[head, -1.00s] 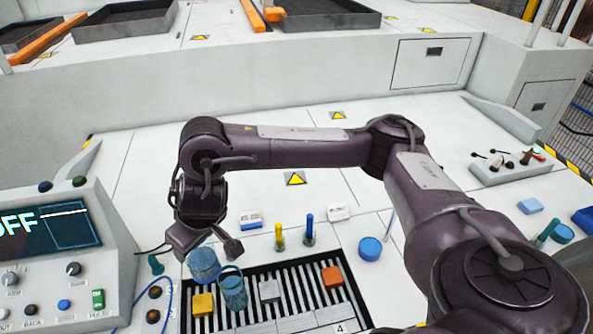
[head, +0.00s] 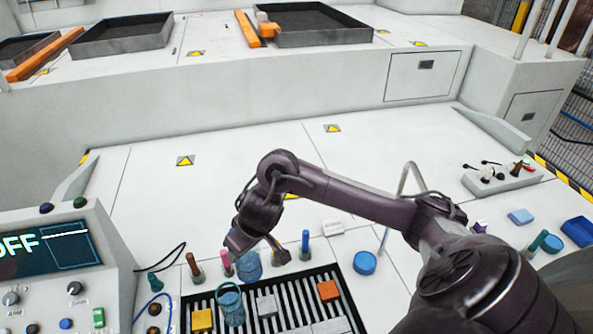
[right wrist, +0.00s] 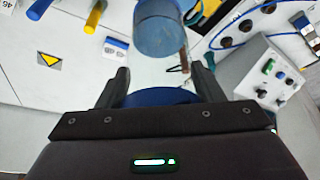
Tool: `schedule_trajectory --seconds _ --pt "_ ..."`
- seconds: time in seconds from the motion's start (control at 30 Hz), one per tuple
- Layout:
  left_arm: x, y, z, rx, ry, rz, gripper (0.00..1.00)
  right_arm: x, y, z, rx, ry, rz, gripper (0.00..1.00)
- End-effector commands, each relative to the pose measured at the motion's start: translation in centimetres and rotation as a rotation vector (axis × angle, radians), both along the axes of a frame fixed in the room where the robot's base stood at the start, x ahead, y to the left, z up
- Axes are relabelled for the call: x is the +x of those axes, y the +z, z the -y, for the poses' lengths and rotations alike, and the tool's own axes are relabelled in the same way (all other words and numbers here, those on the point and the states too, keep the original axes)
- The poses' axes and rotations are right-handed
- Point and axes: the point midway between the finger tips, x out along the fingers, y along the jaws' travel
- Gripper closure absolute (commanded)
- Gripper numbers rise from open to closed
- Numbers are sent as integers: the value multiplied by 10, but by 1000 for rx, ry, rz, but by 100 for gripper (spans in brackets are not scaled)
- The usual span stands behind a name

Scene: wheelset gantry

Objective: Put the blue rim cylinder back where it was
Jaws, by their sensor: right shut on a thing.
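My right gripper (head: 258,247) points down at the back edge of the slatted rack (head: 290,286). It is shut on the translucent blue rim cylinder (head: 248,268), which shows just below the fingers. In the right wrist view a dark blue surface (right wrist: 160,97) lies between the two fingers. Another blue cylinder shape (right wrist: 163,28) shows beyond the fingertips there; I cannot tell which one it is. A second blue glass with a ring-like rim (head: 230,305) stands at the rack's left part. My left gripper is not in view.
Brown (head: 194,268), pink (head: 226,264) and blue (head: 305,244) pegs stand behind the rack. Yellow (head: 201,321), grey (head: 266,305) and orange (head: 328,291) blocks lie on it. A blue round piece (head: 365,263) is to the right. A console (head: 70,265) stands left.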

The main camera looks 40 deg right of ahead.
Motion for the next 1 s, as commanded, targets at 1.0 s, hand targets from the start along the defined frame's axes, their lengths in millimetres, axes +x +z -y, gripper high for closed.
schedule_trajectory --seconds 1.0 --pt "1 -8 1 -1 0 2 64 -61 -61 105 6 -152 -1 72"
